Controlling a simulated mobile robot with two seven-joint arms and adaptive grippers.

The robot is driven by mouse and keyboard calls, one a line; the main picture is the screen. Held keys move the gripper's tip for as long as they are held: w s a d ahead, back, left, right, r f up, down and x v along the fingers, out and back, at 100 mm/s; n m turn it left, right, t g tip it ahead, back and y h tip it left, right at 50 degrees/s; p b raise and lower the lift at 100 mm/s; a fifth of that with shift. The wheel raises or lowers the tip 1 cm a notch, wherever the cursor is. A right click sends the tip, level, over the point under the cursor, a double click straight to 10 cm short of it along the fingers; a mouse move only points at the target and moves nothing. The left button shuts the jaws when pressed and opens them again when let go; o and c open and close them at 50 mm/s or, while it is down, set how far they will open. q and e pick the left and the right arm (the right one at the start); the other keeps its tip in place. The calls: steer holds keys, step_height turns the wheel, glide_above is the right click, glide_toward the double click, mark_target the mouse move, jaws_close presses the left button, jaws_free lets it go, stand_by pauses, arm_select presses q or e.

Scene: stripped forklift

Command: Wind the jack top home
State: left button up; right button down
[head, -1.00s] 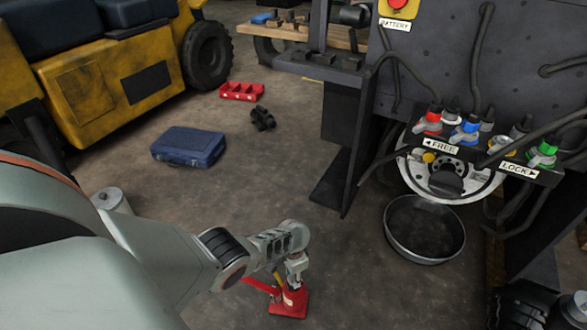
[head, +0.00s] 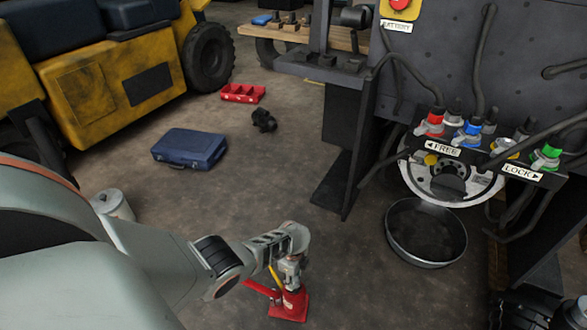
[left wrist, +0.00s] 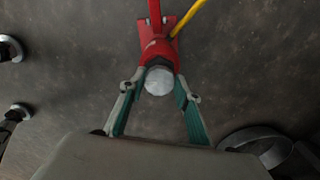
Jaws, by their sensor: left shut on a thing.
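The red jack (head: 290,306) stands upright on the floor at the bottom middle of the head view. It also shows in the left wrist view (left wrist: 158,52), with a red arm and a yellow bar running off its far side. Its pale round top (left wrist: 158,81) lies between the two fingers of my left gripper (left wrist: 159,84). In the head view my left gripper (head: 290,275) comes down on the jack from above and is shut on its top. The wrist partly hides the top there. My right gripper is not in view.
A dark round pan (head: 426,232) lies on the floor right of the jack, below the forklift's lever panel (head: 480,145). A blue case (head: 189,148), a red tray (head: 243,93) and a black part (head: 264,121) lie farther back. The floor around the jack is mostly clear.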

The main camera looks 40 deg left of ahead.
arm_select(q)
steer(key=m, duration=0.3)
steer(key=shift+w+d+r+m, duration=0.15)
steer(key=shift+w+m, duration=0.1)
steer(key=shift+m, duration=0.05)
steer(key=m, duration=0.3)
steer(key=shift+m+b, duration=0.3)
steer(key=m, duration=0.3)
steer(key=shift+m, duration=0.4)
steer(key=m+b, duration=0.1)
steer(key=m, duration=0.1)
steer(key=shift+m, duration=0.3)
steer(key=shift+d+m, duration=0.1)
steer(key=shift+m, duration=1.4)
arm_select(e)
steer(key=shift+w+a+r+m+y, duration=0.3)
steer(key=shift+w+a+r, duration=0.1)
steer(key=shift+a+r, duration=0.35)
arm_select(q)
steer(key=shift+w, duration=0.1)
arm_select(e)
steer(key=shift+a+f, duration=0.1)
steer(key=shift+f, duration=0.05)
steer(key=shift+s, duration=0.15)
